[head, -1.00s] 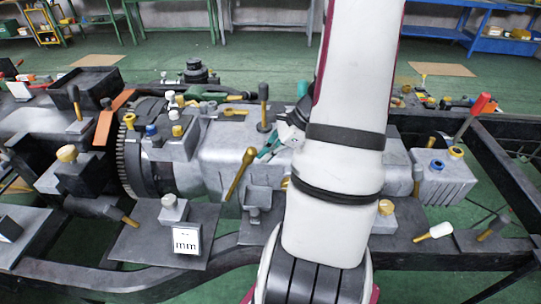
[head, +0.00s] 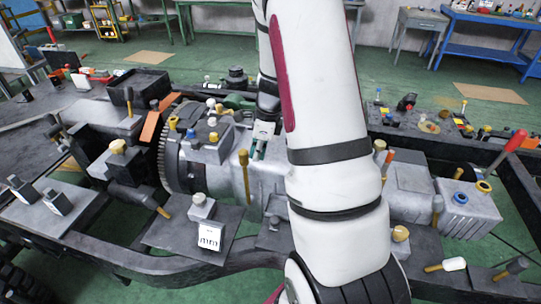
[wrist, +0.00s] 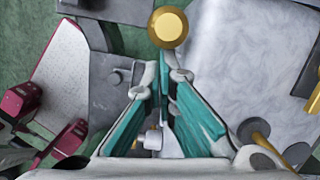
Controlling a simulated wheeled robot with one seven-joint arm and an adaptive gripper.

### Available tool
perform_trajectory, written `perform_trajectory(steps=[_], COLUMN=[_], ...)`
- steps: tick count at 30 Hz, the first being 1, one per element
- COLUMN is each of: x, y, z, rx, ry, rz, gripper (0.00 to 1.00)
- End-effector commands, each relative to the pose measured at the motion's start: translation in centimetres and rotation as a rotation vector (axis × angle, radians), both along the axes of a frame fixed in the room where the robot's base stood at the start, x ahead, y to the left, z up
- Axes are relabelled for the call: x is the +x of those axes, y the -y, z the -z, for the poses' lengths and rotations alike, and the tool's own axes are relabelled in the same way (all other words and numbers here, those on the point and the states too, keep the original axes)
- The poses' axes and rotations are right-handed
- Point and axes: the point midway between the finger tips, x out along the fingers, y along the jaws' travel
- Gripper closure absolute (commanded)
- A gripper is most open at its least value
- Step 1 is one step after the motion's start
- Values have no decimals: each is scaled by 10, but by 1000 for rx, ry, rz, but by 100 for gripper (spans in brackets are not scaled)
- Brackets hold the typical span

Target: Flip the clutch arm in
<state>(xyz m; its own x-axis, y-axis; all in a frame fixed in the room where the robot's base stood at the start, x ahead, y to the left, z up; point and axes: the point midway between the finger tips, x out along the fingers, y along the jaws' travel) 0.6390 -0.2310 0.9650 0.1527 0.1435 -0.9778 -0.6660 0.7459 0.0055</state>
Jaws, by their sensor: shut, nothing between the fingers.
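A gold lever (head: 246,181) with a round knob stands nearly upright in front of the grey housing in the head view. I take it as the clutch arm, though no label shows. My gripper (head: 257,154) is just right of and behind its top, with teal fingers pointing down. In the wrist view the fingers (wrist: 164,58) meet at their tips and hold nothing. A round gold knob (wrist: 168,27) lies just past the tips; I cannot tell whether they touch it. The lever's shaft is hidden in the wrist view.
The grey gearbox housing (head: 222,178) sits in the dark chassis frame (head: 165,262). Left of it is a toothed flywheel (head: 166,165). A white "mm" sign (head: 209,237) stands in front. A red-handled lever (head: 512,145) rises at the right. My arm hides the middle of the housing.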

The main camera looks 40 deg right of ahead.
Motion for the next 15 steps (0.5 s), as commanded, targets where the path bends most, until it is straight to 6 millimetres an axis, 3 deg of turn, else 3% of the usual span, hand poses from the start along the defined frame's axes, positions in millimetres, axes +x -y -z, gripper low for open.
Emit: perform_trajectory(steps=[15], x=[27], y=[-16], z=[-3], rx=[1], ry=[1], rz=[-1], gripper=[100])
